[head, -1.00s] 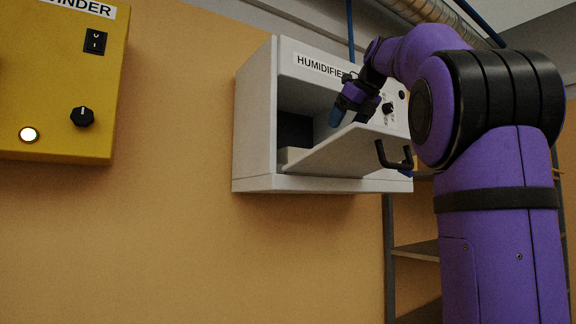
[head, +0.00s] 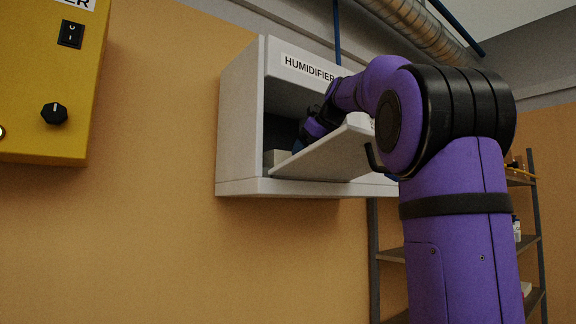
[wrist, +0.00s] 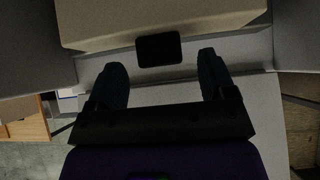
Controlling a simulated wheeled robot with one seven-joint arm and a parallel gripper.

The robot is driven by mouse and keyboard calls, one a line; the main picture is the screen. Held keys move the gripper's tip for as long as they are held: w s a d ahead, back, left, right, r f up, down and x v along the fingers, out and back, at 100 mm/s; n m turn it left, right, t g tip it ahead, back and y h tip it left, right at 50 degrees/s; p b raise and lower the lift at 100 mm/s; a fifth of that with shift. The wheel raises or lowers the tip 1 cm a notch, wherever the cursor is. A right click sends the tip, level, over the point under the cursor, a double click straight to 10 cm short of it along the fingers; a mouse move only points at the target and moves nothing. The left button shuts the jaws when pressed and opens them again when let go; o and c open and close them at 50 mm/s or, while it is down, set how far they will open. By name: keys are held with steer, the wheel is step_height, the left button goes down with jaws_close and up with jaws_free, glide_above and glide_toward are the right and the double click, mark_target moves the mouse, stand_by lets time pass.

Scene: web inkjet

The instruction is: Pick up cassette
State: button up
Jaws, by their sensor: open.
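In the wrist view a pale beige block (wrist: 165,20), likely the cassette, fills the top, with a black rectangular tab (wrist: 158,49) at its near side. My gripper (wrist: 160,62) is open, its two dark fingers spread left and right of the tab with gaps to both. Whether the fingers reach as far as the tab is unclear. In the head view my gripper (head: 308,133) reaches into the open white humidifier (head: 240,130), its tips partly hidden by the lowered door (head: 328,155). A small pale part of a block (head: 277,157) shows inside.
The humidifier door hangs open and tilted below my gripper, with a black handle (head: 373,157) at its outer edge. A yellow box (head: 48,70) is on the wall at left. Shelves (head: 390,255) stand at right behind my arm.

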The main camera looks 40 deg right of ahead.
steer(key=shift+x, duration=1)
steer(key=c, duration=1.2)
steer(key=shift+o, duration=0.2)
steer(key=shift+r, duration=0.1)
